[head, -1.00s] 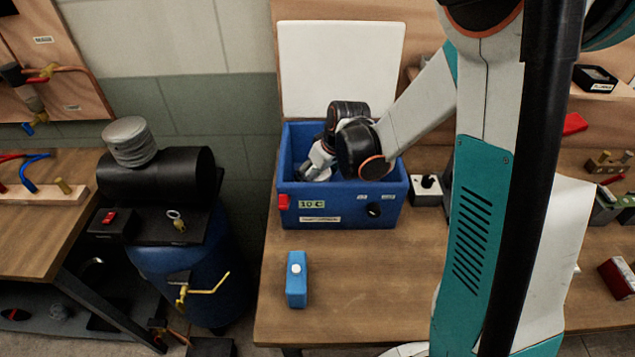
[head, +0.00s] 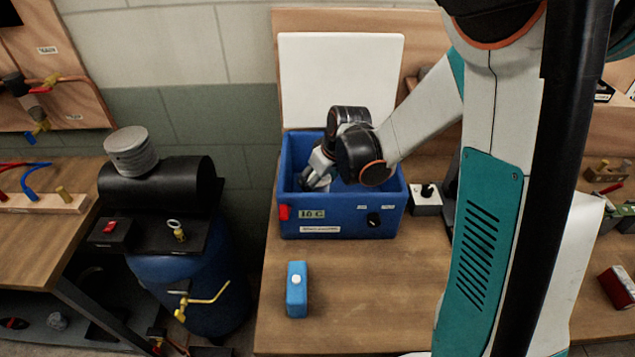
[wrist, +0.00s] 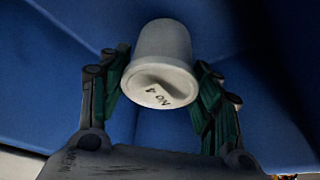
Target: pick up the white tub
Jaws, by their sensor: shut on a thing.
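The white tub (wrist: 162,62) is between the two fingers of my gripper (wrist: 160,85) in the wrist view. It has dark lettering on the end facing the camera. My gripper is shut on it, with a finger on each side. In the head view, my gripper (head: 318,181) is inside the blue open-topped box (head: 340,217), near its left part. Only a small pale bit at the fingers shows there, and the box wall and my wrist hide most of the tub.
The box's white lid (head: 340,80) stands open behind it. The bench front is mostly clear.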

